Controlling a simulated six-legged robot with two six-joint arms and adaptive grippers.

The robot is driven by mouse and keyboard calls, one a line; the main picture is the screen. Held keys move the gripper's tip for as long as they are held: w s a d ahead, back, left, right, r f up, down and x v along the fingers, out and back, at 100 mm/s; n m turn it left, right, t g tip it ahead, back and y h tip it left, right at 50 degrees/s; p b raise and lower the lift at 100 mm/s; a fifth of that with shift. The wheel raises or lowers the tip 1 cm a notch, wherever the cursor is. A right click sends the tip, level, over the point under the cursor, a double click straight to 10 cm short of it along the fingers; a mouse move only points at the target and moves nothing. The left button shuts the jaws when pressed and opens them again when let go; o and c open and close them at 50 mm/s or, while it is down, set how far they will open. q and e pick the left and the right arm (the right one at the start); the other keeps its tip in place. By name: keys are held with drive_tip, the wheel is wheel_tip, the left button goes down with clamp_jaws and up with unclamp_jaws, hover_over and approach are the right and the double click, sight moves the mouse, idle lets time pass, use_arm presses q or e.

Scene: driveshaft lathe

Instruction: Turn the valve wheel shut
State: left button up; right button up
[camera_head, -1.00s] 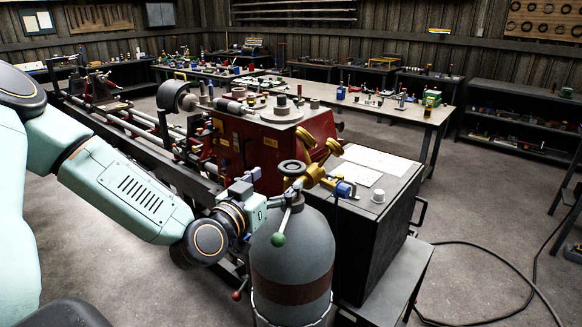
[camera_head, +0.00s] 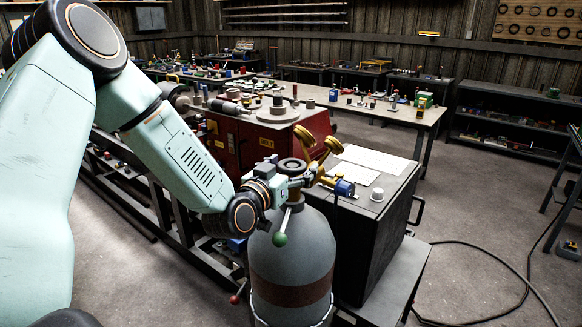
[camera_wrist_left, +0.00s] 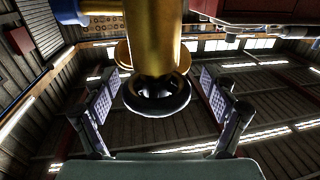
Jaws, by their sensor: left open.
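The valve wheel (camera_head: 291,165) is a dark round handwheel on top of the brass valve of a grey gas cylinder (camera_head: 291,256). In the left wrist view the black wheel (camera_wrist_left: 157,98) shows in front of the brass valve body (camera_wrist_left: 153,40). My left gripper (camera_head: 292,181) is at the valve, just below the wheel in the head view. In the left wrist view its open fingers (camera_wrist_left: 158,86) stand on either side of the wheel, with a visible gap on each side. Any contact is hidden in the head view. My right gripper is not in view.
Brass gauges (camera_head: 322,149) and a blue fitting (camera_head: 344,187) sit close on the right of the valve. A green-ended lever (camera_head: 280,239) hangs in front of the cylinder. A black cabinet (camera_head: 375,235) stands to the right, with the red lathe (camera_head: 240,142) behind.

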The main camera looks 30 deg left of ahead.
use_arm(q)
drive_tip(key=shift+s+d+r, duration=0.25)
drive_tip(key=shift+s+d, duration=0.05)
drive_tip(key=shift+d, duration=0.1)
drive_tip(key=shift+c, duration=0.8)
drive_tip(key=shift+w+a+f, duration=0.25)
drive_tip(key=shift+w+a, duration=0.05)
drive_tip(key=shift+w, duration=0.1)
drive_tip(key=c, duration=0.5)
drive_tip(key=shift+d, duration=0.1)
drive_tip(key=c, duration=0.5)
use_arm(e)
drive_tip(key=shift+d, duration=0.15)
use_arm(q)
drive_tip(key=shift+r, duration=0.1)
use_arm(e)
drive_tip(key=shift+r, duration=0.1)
